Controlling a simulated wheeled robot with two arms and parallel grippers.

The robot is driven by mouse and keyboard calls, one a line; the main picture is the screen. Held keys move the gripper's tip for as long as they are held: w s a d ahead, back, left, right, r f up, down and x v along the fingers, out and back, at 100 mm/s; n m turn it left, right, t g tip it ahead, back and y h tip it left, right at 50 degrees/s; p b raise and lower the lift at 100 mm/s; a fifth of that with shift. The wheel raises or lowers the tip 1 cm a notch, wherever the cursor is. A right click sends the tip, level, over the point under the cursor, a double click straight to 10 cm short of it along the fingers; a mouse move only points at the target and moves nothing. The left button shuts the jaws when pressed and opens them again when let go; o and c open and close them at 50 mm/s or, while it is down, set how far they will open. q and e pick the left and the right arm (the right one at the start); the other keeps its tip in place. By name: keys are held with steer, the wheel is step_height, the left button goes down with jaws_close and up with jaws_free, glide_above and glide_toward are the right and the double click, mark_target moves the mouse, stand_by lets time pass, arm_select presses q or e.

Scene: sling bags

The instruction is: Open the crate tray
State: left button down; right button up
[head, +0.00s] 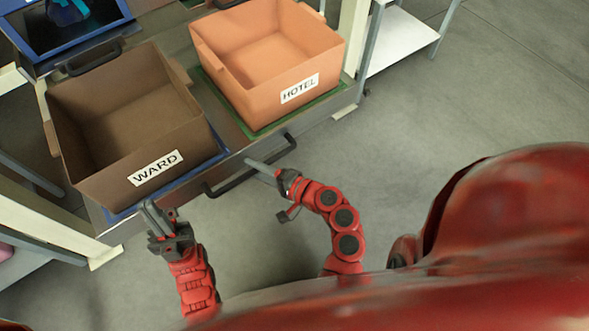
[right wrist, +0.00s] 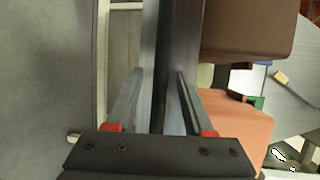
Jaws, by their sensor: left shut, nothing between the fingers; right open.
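The crate tray (head: 222,107) is a grey pull-out tray with a black bar handle (head: 232,180) along its front edge. It bears a brown crate labelled WARD (head: 185,118) and an orange crate labelled HOTEL (head: 320,62). My right gripper (head: 258,167) is open at the handle, near the middle of the tray front. In the right wrist view its fingers (right wrist: 155,95) stand either side of a dark bar that looks like the handle; contact is unclear. My left gripper (head: 150,213) is shut and empty, just in front of the WARD crate's near corner.
Cream rack posts (head: 353,35) stand beside the tray. A white shelf (head: 398,42) is at the upper right. The grey floor (head: 480,90) is clear on the right.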

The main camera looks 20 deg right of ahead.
steer(key=v, duration=1.7)
steer(key=shift+d, duration=0.1)
